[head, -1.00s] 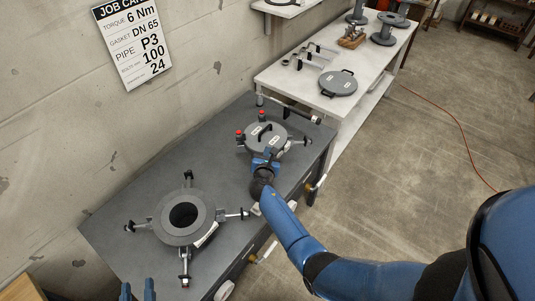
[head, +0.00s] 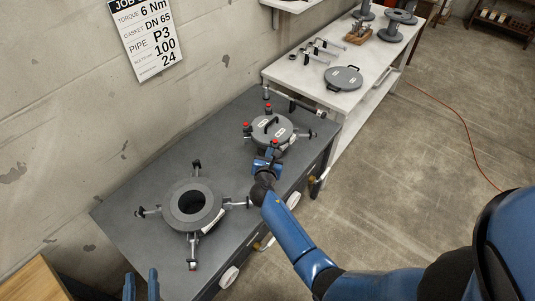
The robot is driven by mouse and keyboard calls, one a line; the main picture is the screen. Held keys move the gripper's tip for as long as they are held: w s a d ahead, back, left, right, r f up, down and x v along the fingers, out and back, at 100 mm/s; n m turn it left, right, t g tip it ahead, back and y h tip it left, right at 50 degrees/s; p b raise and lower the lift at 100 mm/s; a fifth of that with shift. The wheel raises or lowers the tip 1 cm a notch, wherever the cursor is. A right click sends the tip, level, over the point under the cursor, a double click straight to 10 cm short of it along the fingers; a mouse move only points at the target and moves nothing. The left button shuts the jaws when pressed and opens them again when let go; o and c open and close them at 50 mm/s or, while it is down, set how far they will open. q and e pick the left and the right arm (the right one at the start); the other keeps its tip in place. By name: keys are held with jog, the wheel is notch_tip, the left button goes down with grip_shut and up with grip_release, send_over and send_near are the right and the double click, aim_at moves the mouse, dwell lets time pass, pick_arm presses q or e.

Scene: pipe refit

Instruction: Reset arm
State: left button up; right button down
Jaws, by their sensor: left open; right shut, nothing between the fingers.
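My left gripper (head: 141,286) shows only as two blue fingers at the bottom edge, open and empty, left of the bench. A second round fixture (head: 174,213) on the bench is uncovered, with a dark round opening and several clamp arms around it.
The dark workbench (head: 135,190) has bare room at its left and back. A white table (head: 310,75) behind holds a loose grey lid (head: 343,78), tools and flanged pipe pieces. A concrete wall runs along the left. A red hose (head: 462,125) lies on the floor.

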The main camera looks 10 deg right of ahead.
jog(key=s+a+r+m+t+y, duration=0.2)
jog(key=a+r+m+y, duration=0.2)
jog(key=a+r+m, duration=0.25)
jog(key=s+m+t+y+b, duration=0.1)
jog(key=s+m+y+b, duration=0.1)
jog(key=s+m+y, duration=0.35)
jog(key=s+d+f+m+h+b, duration=0.1)
jog(key=s+d+m, duration=0.3)
jog(key=s, duration=0.6)
jog(key=s+d+f+m+h+b, duration=0.1)
jog(key=s+d+m+h+b, duration=0.1)
jog(key=s+m, duration=0.6)
jog(key=s+d+f+m+t+h+b, duration=0.1)
jog(key=s+d+m+b, duration=0.3)
jog(key=s, duration=0.8)
jog(key=shift+s+d+m, duration=0.2)
jog(key=shift+d+m, duration=0.6)
jog(key=shift+m, duration=0.3)
